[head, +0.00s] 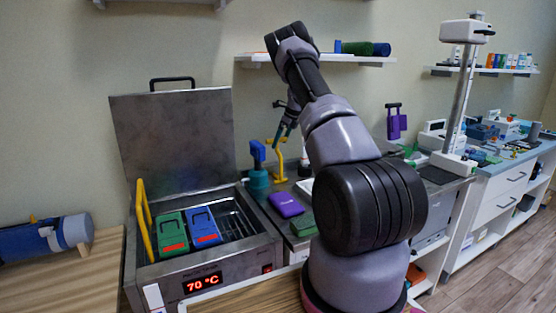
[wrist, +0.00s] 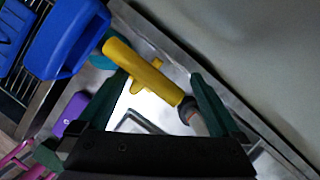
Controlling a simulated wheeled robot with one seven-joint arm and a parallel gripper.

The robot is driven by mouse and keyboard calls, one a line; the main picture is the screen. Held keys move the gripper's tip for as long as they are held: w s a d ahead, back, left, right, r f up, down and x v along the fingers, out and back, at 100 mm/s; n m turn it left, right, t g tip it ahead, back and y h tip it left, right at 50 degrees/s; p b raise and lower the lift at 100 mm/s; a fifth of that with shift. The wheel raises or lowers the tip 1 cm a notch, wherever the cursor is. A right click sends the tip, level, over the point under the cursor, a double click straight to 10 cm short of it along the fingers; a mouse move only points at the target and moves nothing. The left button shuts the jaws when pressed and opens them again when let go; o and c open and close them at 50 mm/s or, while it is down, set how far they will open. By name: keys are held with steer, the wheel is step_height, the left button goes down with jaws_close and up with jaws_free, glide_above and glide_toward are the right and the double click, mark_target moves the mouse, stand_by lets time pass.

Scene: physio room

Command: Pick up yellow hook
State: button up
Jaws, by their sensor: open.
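The yellow hook (head: 280,160) stands upright on the counter at the back, just right of a blue-topped teal item. In the wrist view the yellow hook (wrist: 145,70) lies slantwise between my two dark green fingers, with a short side prong. My gripper (head: 284,128) is at the hook's upper part in the head view. In the wrist view my gripper (wrist: 160,86) is open, one finger on each side of the hook. I cannot tell whether either finger touches it. The hook's lower end is partly hidden.
The blue top (wrist: 70,35) of the teal item (head: 258,182) is close to the left of my gripper. A purple case (head: 286,205) lies in front. The steel heater (head: 180,275) with its raised lid (head: 172,140) stands left. A wall shelf (head: 330,60) is above.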

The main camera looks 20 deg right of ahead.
mark_target(277, 150)
steer(key=x, duration=0.5)
steer(key=shift+w+a+f, duration=0.1)
steer(key=shift+w+f, duration=0.05)
steer(key=shift+f, duration=0.2)
jaws_close()
